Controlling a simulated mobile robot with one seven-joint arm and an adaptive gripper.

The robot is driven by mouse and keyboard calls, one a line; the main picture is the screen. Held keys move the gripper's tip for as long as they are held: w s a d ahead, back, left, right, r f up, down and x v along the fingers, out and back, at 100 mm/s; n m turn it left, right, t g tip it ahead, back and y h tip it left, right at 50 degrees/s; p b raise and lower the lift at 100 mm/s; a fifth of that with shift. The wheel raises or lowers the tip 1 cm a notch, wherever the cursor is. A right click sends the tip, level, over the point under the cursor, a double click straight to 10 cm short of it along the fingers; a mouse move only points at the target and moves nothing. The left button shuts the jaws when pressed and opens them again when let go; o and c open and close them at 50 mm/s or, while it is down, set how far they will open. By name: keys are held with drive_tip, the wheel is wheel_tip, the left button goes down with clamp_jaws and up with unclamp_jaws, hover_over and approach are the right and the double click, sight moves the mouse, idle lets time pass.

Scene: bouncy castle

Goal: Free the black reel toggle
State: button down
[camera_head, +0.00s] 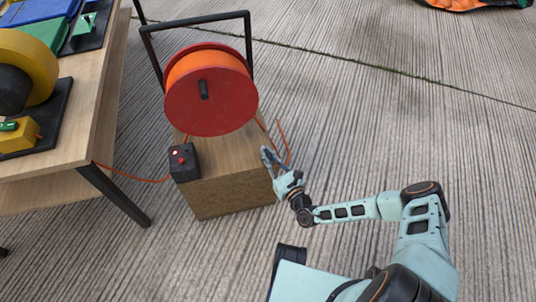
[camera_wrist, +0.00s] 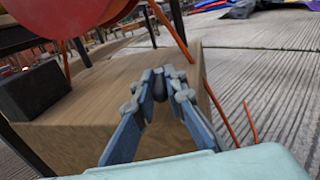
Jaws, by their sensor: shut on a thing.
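The red cable reel (camera_head: 210,98), wound with orange cable, hangs in a black frame (camera_head: 250,40) on a wooden block (camera_head: 235,185). My gripper (camera_head: 267,155) is at the block's right edge, below and right of the reel. In the wrist view my gripper (camera_wrist: 160,76) has its blue-grey fingers drawn together on a small dark piece, the black reel toggle (camera_wrist: 159,89). Only part of the toggle shows between the fingers. Whether it still touches its mount is hidden. The fingers hide it in the head view.
A black box with red buttons (camera_head: 184,162) sits at the block's left side. An orange cable (camera_head: 135,177) runs left to the table (camera_head: 105,130). Another orange cable (camera_wrist: 205,75) passes close right of my fingers.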

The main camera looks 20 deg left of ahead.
sight(268, 154)
drive_tip(key=c, duration=1.9)
unclamp_jaws()
drive_tip(key=shift+c, duration=0.2)
wheel_tip(268, 154, up, 10)
